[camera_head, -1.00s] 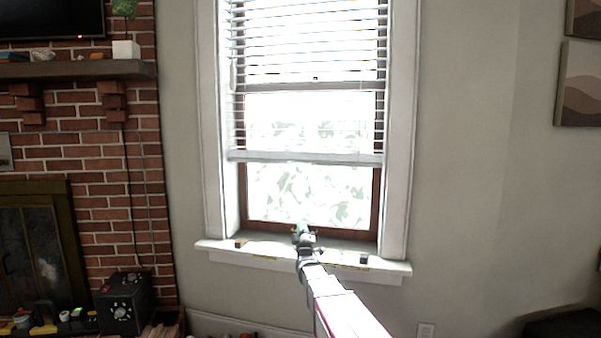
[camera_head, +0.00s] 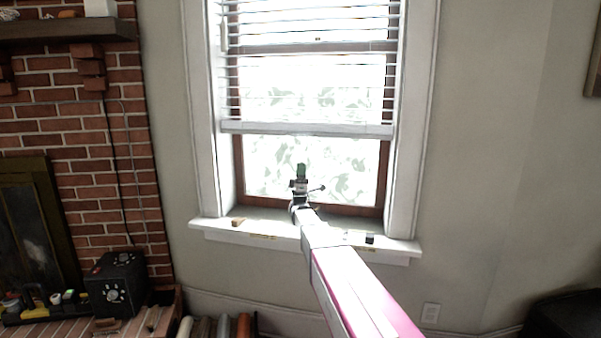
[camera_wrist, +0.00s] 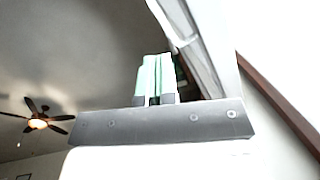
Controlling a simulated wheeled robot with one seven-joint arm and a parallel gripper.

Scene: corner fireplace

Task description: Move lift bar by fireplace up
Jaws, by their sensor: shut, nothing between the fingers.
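The lift bar is the white bottom rail (camera_head: 345,130) of the window blind in the head view. It hangs level across the window, about halfway down the visible part. My gripper (camera_head: 301,168) is just below the middle of the rail in that picture, with its fingers pointing up. Whether it touches the rail cannot be told from the head view. In the wrist view my pale green fingers (camera_wrist: 158,76) are together with nothing held. A white slanted strip beside them may be part of the blind or window frame.
The window sill (camera_head: 285,231) lies below my gripper and bears small objects. White trim (camera_head: 411,130) frames the window on both sides. A brick fireplace wall (camera_head: 120,170) stands to the left. A ceiling fan (camera_wrist: 38,120) shows in the wrist view.

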